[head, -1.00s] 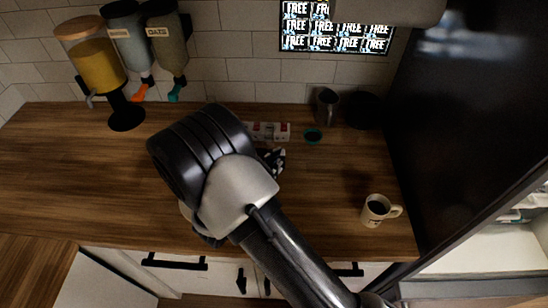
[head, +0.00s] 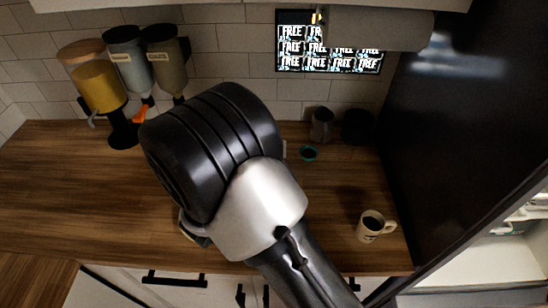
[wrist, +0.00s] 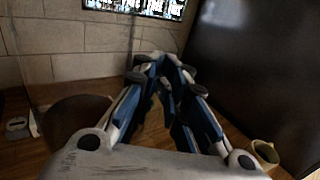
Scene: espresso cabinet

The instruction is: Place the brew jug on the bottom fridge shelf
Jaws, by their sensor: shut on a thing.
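My gripper (wrist: 160,68) has its blue fingers drawn together ahead of the wrist. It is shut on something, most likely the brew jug. Left of the fingers in the wrist view, faint clear edges and a dark brown round area (wrist: 76,118) look like a see-through jug with coffee in it; its full outline is unclear. In the head view my arm hides the gripper and whatever it holds, above the wooden counter. At the lower right of the head view, a pale interior (head: 490,258), apparently the fridge, is partly visible; its bottom shelf cannot be made out.
A cream mug (head: 370,227) stands on the counter's right side, before a tall dark panel (head: 455,120). Dispensers (head: 95,82) stand back left. The left counter (head: 70,190) is clear.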

